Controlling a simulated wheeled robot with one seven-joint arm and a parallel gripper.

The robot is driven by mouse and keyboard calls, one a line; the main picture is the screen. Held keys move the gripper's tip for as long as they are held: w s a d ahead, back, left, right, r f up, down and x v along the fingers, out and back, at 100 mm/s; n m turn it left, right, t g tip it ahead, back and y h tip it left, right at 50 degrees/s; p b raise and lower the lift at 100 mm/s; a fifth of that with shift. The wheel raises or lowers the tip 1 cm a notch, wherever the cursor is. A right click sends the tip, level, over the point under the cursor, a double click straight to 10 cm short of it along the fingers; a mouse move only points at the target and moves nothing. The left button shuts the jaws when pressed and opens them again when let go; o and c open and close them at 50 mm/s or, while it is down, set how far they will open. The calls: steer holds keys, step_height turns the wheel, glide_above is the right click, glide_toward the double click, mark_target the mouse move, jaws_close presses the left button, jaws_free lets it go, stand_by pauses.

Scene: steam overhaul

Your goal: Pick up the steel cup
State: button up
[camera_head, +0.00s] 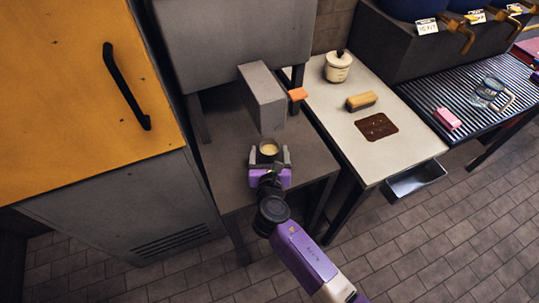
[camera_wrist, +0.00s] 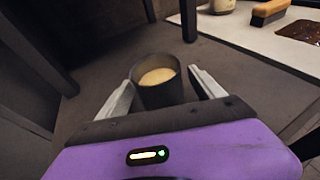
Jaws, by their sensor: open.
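The steel cup (camera_wrist: 158,92) is a dark grey cup with pale, cream-coloured contents. It stands upright on the grey table and also shows in the head view (camera_head: 268,150). My gripper (camera_wrist: 160,88) is open, with one finger on each side of the cup. It also shows in the head view (camera_head: 269,157), low over the table. The fingers look slightly apart from the cup, though contact is hard to tell. The cup's lower part is partly hidden by the gripper body in the head view.
An orange-fronted cabinet (camera_head: 70,80) stands left.

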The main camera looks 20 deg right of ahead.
mark_target(269, 141)
steer(key=shift+r, duration=0.1)
jaws_close()
stand_by(0.3)
steer(key=shift+r, duration=0.5)
steer(key=shift+s+a+r+p, duration=0.15)
steer(key=shift+r+p, duration=0.1)
steer(key=shift+r, duration=0.4)
steer(key=shift+s+r+p, duration=0.15)
steer(key=shift+r+p, duration=0.05)
steer(key=shift+r, duration=0.4)
steer(key=s+a+b, duration=0.1)
steer(key=s+a, duration=0.2)
steer(key=s, duration=0.5)
steer(key=s+a, duration=0.3)
steer(key=s, duration=0.5)
steer(key=shift+a+b, duration=0.3)
steer(key=shift+b, duration=0.05)
